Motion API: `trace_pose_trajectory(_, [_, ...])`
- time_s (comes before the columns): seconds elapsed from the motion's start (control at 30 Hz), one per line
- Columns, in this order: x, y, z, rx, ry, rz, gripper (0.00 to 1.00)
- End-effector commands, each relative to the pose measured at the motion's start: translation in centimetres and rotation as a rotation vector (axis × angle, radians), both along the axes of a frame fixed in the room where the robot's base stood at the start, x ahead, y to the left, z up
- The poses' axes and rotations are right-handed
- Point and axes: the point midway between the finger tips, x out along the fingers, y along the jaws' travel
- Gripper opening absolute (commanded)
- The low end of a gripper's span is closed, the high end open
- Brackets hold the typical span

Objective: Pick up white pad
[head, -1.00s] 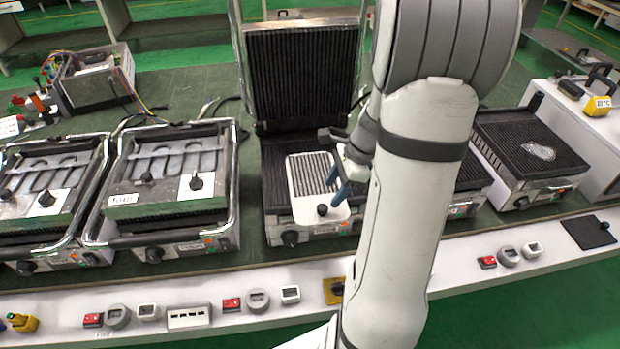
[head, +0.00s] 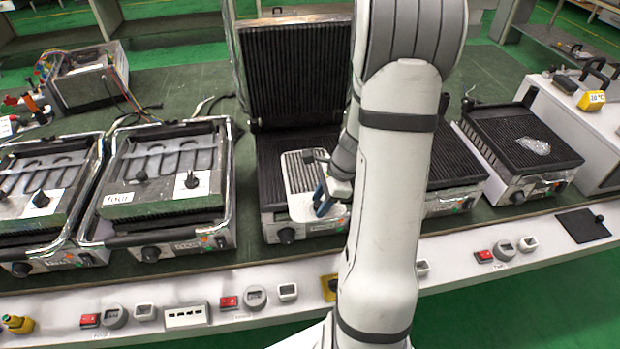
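A white pad (head: 298,187) with a ribbed grey upper face lies flat on the lower plate of the opened grill (head: 270,172) in the middle. My gripper (head: 322,199), with blue fingertips, is at the lower right part of the pad, where its black knob was visible before. The knob is now hidden behind the fingers. The fingertips look close together, but I cannot tell whether they touch or grip the knob. My arm covers the right side of this grill.
Another grill (head: 525,150) stands at the right. A black pad (head: 582,224) lies on the white front ledge. The opened grill's lid (head: 295,75) stands upright behind.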

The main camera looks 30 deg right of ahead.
Motion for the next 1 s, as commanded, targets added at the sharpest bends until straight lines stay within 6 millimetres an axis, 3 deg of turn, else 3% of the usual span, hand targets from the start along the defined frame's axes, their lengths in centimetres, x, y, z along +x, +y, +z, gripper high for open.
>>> trace_pose_trajectory(0.47, [0.0,-0.1,0.0,0.000,-0.001,-0.001,0.00])
trace_pose_trajectory(0.8, [0.1,-0.1,0.3,-0.002,-0.002,-0.001,0.00])
trace_pose_trajectory(1.0, [0.1,-0.2,3.3,-0.004,-0.008,0.000,0.00])
